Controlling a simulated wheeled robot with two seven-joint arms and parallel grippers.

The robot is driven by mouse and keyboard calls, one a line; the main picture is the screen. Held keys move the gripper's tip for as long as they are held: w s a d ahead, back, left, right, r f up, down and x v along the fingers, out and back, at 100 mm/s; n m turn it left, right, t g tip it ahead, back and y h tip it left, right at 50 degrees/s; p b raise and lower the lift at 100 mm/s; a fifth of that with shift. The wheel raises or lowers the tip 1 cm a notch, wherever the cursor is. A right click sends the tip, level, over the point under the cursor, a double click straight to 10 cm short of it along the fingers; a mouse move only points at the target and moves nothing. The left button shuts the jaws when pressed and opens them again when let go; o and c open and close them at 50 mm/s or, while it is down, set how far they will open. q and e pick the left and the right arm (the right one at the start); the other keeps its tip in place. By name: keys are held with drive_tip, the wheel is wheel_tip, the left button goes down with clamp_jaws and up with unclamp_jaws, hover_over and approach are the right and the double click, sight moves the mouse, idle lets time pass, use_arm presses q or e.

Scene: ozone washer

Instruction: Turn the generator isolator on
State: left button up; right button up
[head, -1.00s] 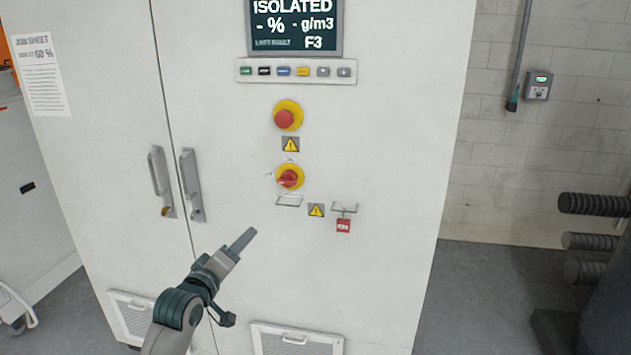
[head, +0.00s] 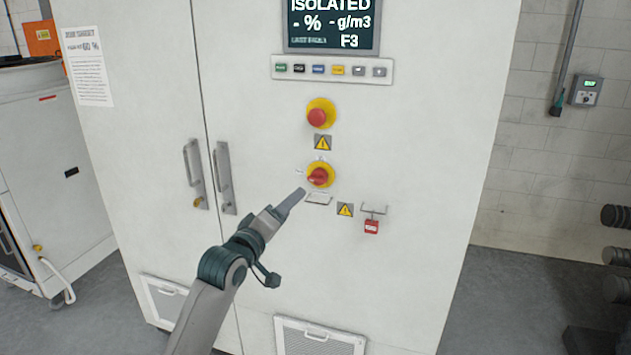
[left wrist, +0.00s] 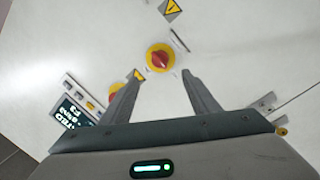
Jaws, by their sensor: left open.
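The isolator, a red rotary knob on a yellow round plate (head: 319,175), sits on the white cabinet front below a red emergency button. It also shows in the left wrist view (left wrist: 160,59), just beyond the fingertips and between their lines. My left gripper (head: 298,194) is just below and left of the isolator in the head view. In the left wrist view its two fingers (left wrist: 160,80) stand apart with nothing between them. The display (head: 333,24) at the top reads "ISOLATED". My right gripper is not in view.
A red emergency button (head: 318,116) is above the isolator. A red padlock (head: 371,227) hangs from a bracket to the lower right. Door handles (head: 223,178) stick out to the left. A row of buttons (head: 332,70) lies under the display. The cabinet front at lower right is bare.

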sight(316, 181)
use_arm(q)
drive_tip(key=p+x, duration=0.3)
drive_tip(key=x, duration=1)
drive_tip(key=shift+w+d, duration=0.15)
drive_tip(key=shift+p+x, duration=0.4)
drive_tip(key=shift+x, duration=0.55)
drive_tip(key=c, duration=1)
